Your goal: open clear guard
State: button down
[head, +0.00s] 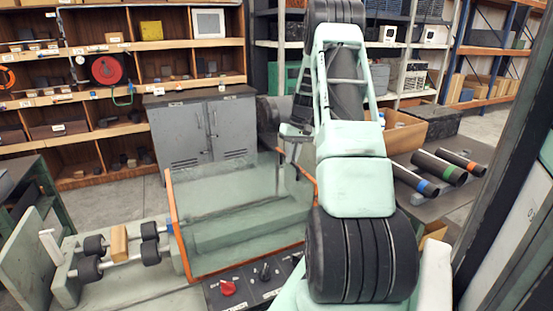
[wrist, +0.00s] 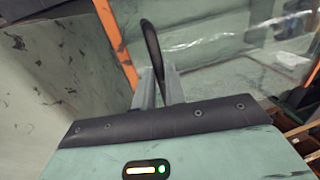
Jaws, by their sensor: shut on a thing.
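The clear guard (head: 240,195) is a see-through panel with an orange edge frame, standing over a pale green machine bed in the head view. In the wrist view its orange edge (wrist: 115,42) runs just left of my fingers. My gripper (wrist: 158,88) is shut on a black curved handle (wrist: 151,38), which rises between the two grey fingers. In the head view my gripper (head: 294,150) is at the guard's upper right edge, partly hidden by my arm. The lower part of the handle is hidden by the fingers.
A red knob (head: 227,287) and a black knob sit on the front panel below the guard. Black rollers (head: 92,245) stand to the left. Pipes with coloured bands (head: 447,166) lie on a table at right. A grey cabinet (head: 203,130) stands behind.

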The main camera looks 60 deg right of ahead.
jog(key=shift+s+d+r, duration=0.1)
jog(key=shift+s+d, duration=0.2)
jog(key=shift+d, duration=0.4)
jog(key=c, duration=1.5)
grip_release()
jog(key=shift+o, duration=0.2)
notch_tip(320, 180, up, 17)
jog(key=s+d+b, duration=0.2)
jog(key=b, duration=0.1)
jog(key=shift+d, duration=0.35)
